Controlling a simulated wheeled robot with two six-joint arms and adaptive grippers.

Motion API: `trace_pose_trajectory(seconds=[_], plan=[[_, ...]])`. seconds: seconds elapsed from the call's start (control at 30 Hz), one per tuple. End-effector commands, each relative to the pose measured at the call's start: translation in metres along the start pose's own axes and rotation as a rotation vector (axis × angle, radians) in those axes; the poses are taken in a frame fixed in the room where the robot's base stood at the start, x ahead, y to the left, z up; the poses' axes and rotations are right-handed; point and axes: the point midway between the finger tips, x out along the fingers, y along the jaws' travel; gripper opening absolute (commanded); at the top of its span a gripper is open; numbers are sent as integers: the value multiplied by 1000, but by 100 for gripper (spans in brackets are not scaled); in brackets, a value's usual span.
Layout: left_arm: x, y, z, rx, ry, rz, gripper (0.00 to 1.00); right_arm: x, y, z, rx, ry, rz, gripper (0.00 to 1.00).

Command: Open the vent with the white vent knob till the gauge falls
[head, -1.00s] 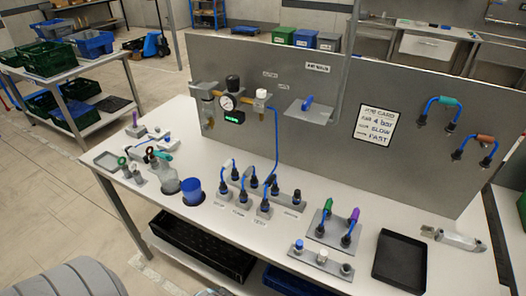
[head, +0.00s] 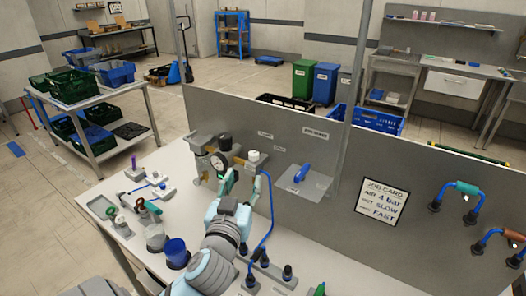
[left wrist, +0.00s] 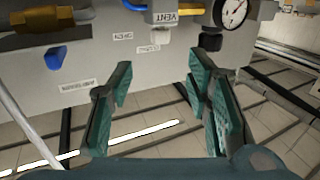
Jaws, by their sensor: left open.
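The white vent knob (head: 253,156) sits on top of the vent valve on the grey panel. My left gripper (head: 229,181) is open and empty, in front of the panel and below the knob in the head view. My right gripper is out of view.
A black knob (head: 225,140) stands above the gauge. A blue hose (head: 269,205) runs down beside the valve. A blue cup (head: 176,252) and bottles stand on the bench. My left arm hides part of the bench.

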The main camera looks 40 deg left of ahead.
Motion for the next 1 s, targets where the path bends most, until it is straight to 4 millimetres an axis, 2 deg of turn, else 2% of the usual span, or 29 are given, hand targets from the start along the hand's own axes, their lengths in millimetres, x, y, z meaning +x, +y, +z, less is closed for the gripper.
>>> trace_pose_trajectory(seconds=[0.1, 0.3, 0.5, 0.7, 0.93, 1.0], plan=[[25, 3, 4, 3, 3, 5, 45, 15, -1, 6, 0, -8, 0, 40], [84, 6, 1, 1, -4, 7, 45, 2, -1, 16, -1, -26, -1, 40], [121, 5, 3, 1, -7, 6, 45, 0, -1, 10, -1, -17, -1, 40], [136, 5, 4, 2, -6, 7, 45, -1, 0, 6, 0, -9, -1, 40], [136, 4, 4, 2, -7, 7, 45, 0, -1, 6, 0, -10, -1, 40], [136, 4, 4, 2, -7, 7, 35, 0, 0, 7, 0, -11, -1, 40]])
